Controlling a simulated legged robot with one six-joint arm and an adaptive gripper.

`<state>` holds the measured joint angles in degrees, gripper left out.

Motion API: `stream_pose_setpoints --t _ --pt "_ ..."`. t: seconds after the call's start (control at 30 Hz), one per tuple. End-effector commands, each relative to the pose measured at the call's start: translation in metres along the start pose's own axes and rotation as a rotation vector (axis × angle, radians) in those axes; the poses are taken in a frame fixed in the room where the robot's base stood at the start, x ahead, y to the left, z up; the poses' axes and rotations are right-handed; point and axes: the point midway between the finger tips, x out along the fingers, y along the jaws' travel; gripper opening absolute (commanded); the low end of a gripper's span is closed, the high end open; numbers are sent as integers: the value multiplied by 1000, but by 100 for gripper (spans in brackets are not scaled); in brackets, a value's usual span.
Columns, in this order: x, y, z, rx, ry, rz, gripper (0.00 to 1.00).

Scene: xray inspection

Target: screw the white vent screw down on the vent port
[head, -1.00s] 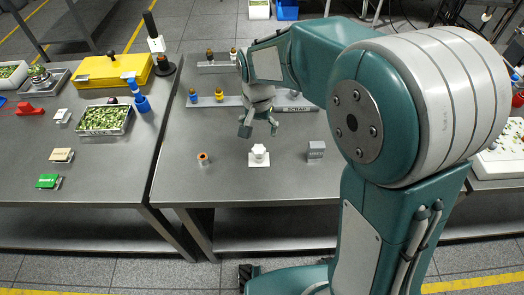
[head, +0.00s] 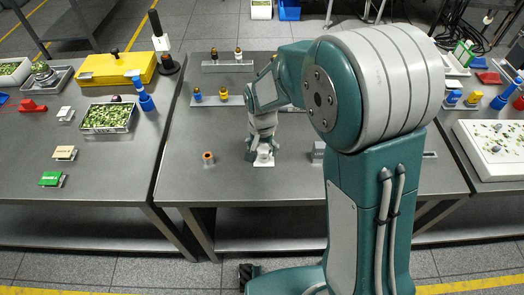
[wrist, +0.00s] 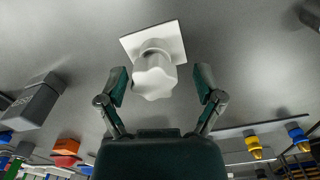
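The white vent screw (wrist: 154,80) has a lobed knob and stands on a square white plate (wrist: 176,38), which I take to be the vent port's base. In the wrist view the knob sits between the two fingers of my gripper (wrist: 160,85), with a gap on each side. My gripper is open. In the head view my gripper (head: 260,148) is down at the white plate (head: 263,164) on the middle table, and its fingers partly hide the screw. How far down the screw is seated cannot be told.
A small orange-topped cylinder (head: 208,157) stands left of the plate. A grey block (head: 318,150) stands to the right, partly behind my arm. A rail with blue and yellow pieces (head: 208,100) lies behind. The table's front is clear.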

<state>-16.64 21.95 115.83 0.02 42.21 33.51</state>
Motion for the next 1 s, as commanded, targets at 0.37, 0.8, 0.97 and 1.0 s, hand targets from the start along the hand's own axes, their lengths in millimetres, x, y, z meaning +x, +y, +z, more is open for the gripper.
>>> stream_pose_setpoints --t 0.37,0.8,0.97,1.0 --pt "0 0 0 1 0 0 3" --pt "-33 0 -1 1 5 -4 3" --pt "-60 6 22 0 5 -3 3" --pt "-68 7 28 0 6 -4 3"
